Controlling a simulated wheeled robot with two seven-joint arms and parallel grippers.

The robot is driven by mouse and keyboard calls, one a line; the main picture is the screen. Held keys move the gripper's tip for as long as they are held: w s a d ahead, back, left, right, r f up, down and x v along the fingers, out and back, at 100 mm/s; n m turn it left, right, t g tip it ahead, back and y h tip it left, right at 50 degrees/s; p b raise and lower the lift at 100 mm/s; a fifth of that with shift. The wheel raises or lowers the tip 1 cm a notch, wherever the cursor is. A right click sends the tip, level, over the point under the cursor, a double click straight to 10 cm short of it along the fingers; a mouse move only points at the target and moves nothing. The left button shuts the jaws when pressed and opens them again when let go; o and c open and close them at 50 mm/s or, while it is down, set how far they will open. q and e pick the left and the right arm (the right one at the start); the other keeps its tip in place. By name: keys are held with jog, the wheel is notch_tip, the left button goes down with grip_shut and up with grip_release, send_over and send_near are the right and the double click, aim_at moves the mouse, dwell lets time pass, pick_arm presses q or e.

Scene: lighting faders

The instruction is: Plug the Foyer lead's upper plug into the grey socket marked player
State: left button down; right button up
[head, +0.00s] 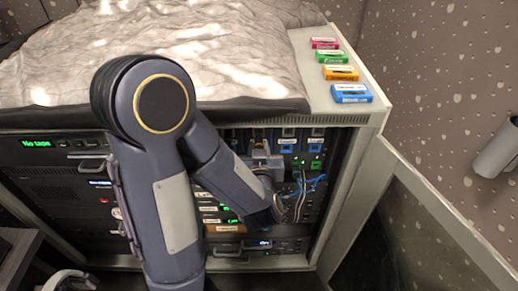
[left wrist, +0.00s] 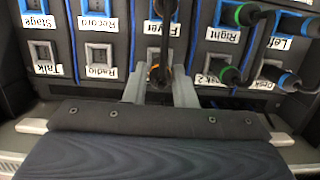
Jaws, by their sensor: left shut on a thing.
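My left gripper (left wrist: 158,92) is shut on a black plug with an orange ring (left wrist: 154,73), the Foyer lead's upper plug. The black lead runs up the picture, over the Foyer label (left wrist: 175,29), to another black plug (left wrist: 165,7) at the blue socket there. In the head view the left gripper (head: 259,151) is at the rack's patch panel, partly behind my arm. My right gripper is out of view.
Green-ringed plugs (left wrist: 224,74) and dark leads crowd the sockets at the right. Sockets marked Radio (left wrist: 99,53) and Talk (left wrist: 43,50) are empty. Several coloured cassettes (head: 351,93) lie on the rack's top. An open door panel (head: 425,215) stands at the right.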

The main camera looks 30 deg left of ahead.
pick_arm(q)
jog(key=shift+x, duration=0.95)
dwell(0.9)
jog(key=shift+w+a+r, duration=0.1)
jog(key=shift+w+r, duration=0.05)
jog(key=shift+r, duration=0.1)
jog(key=c, duration=1.6)
grip_release()
jog(key=o, duration=0.5)
jog(key=shift+w+f, duration=0.1)
